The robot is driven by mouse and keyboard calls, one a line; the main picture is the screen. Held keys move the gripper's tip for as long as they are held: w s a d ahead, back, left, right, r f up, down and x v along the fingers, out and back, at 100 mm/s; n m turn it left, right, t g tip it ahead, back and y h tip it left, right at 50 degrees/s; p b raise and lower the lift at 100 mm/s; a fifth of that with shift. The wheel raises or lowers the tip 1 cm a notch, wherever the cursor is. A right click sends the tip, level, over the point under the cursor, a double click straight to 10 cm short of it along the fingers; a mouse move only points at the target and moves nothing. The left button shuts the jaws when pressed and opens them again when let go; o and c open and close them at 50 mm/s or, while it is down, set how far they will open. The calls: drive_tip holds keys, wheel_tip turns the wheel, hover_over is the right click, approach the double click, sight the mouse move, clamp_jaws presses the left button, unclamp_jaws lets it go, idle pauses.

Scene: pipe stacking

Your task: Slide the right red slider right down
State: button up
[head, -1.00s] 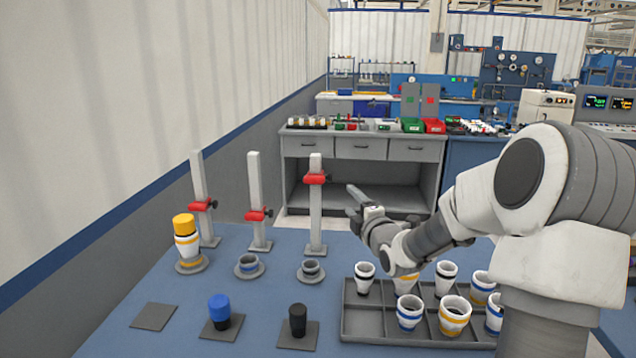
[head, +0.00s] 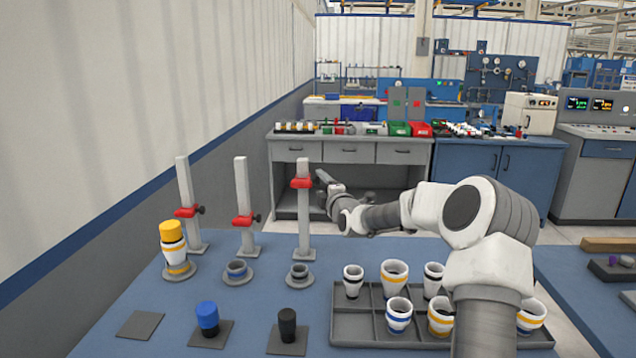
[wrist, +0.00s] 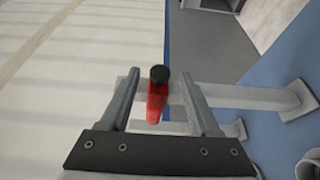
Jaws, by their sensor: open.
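The right red slider (head: 301,183) sits near the top of the right grey post (head: 304,222). In the wrist view the red slider (wrist: 157,100) with its black knob (wrist: 159,74) lies between the two fingers of my gripper (wrist: 160,84), with gaps on both sides. My gripper (head: 320,184) is open, just right of the right post at about the slider's height. I see no contact with the slider. A grey ring (head: 299,270) stands on a small round base in front of this post.
The middle slider (head: 242,220) and left slider (head: 186,212) are on neighbouring posts. A yellow-capped stack (head: 173,248) stands in front of the left post. A grey tray (head: 350,325) with several cups is below my arm. Blue and black pieces sit on pads in front.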

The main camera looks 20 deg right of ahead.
sight(318, 180)
drive_tip(key=shift+w, duration=1.6)
clamp_jaws()
idle(0.3)
